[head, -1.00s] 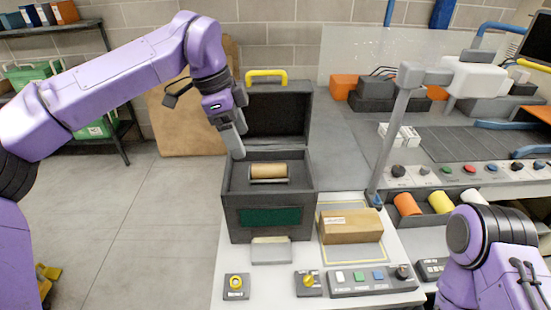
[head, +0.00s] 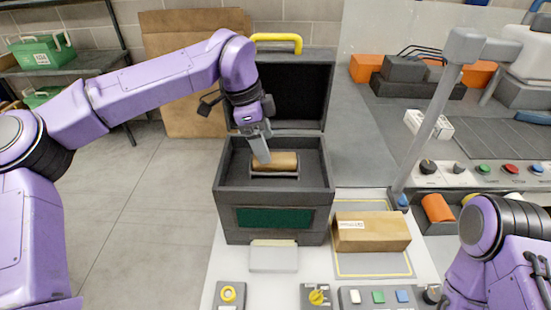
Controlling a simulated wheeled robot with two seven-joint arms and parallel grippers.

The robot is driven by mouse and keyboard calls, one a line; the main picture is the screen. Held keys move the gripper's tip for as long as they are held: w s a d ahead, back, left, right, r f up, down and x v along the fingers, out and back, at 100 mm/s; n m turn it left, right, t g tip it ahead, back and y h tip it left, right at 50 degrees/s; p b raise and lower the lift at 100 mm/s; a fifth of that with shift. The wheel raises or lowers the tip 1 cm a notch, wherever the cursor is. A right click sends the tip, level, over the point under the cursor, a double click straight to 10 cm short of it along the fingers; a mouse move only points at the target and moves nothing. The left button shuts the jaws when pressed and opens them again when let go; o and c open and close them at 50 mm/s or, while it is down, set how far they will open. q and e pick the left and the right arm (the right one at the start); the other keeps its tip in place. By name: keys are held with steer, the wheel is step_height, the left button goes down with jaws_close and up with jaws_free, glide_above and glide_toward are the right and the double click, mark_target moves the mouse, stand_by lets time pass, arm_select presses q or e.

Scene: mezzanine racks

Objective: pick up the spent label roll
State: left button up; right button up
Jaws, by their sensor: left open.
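The spent label roll appears to be the brown cardboard-coloured roll (head: 284,161) lying across a small holder inside the dark grey box (head: 276,197). The box's lid, with a yellow handle, stands open behind it. My left gripper (head: 262,157) reaches down into the box from above, its fingertips at the left part of the roll and covering some of it. It is open; I cannot tell whether the fingers touch the roll. My right arm shows at the lower right, and its gripper is out of view.
A brown carton (head: 371,232) lies on a yellow-outlined mat right of the box. A grey post (head: 428,125) rises behind it. Button panels line the front edge, and an orange roll (head: 437,208) sits in a tray at the right. A green case (head: 42,53) stands on the left shelf.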

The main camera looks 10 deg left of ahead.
mark_target(272, 154)
arm_select(q)
steer(key=shift+w+d+f+p, duration=0.1)
steer(key=shift+d+f+p, duration=0.75)
steer(key=shift+p, duration=0.3)
steer(key=x, duration=0.2)
steer(key=shift+a+f, duration=0.1)
steer(key=shift+f, duration=0.3)
steer(key=shift+w+f, duration=0.1)
steer(key=shift+f, duration=0.1)
steer(key=c, duration=1.1)
steer(key=shift+c, duration=0.2)
